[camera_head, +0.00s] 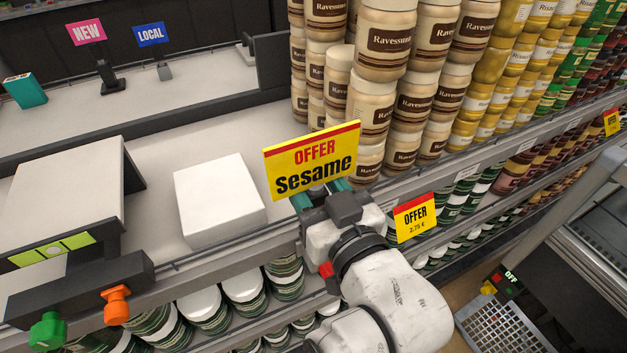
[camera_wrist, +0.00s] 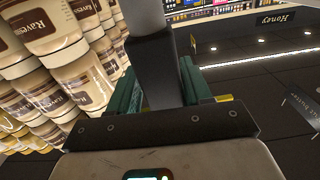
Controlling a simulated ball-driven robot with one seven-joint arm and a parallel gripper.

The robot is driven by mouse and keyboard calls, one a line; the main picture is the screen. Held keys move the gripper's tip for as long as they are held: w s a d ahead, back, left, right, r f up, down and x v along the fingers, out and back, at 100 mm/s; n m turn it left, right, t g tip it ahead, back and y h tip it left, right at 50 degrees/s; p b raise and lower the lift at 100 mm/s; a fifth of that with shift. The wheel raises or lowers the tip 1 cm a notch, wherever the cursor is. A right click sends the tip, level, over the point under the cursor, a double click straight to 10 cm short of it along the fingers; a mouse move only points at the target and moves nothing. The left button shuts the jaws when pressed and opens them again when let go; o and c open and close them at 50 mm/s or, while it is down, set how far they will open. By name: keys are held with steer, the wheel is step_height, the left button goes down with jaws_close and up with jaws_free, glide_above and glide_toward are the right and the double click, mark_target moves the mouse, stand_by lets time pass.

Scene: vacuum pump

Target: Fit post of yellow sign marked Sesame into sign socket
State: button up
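The yellow sign (camera_head: 312,160) reads OFFER and Sesame, with a red band along its top. It is upright and slightly tilted above the front shelf edge in the head view. My gripper (camera_head: 323,196) is just below the sign, its green fingers closed around the sign's lower part. In the wrist view, a dark block with a grey rod above it (camera_wrist: 155,70) stands between the green fingers. The post's lower end is hidden. I cannot clearly identify an empty sign socket.
A white box (camera_head: 218,200) lies on the shelf left of my gripper. Stacked Ravessun jars (camera_head: 385,40) stand close behind and right. A device with green and orange knobs (camera_head: 85,285) is at the left front. Pink NEW (camera_head: 88,31) and blue LOCAL (camera_head: 150,34) signs stand farther back.

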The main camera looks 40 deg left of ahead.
steer(key=shift+o, duration=1.4)
steer(key=b+v, duration=0.2)
steer(key=v, duration=0.8)
steer(key=shift+s+d+b, duration=0.15)
steer(key=shift+d+b, duration=0.15)
steer(key=shift+d, duration=0.05)
steer(key=shift+f, duration=0.1)
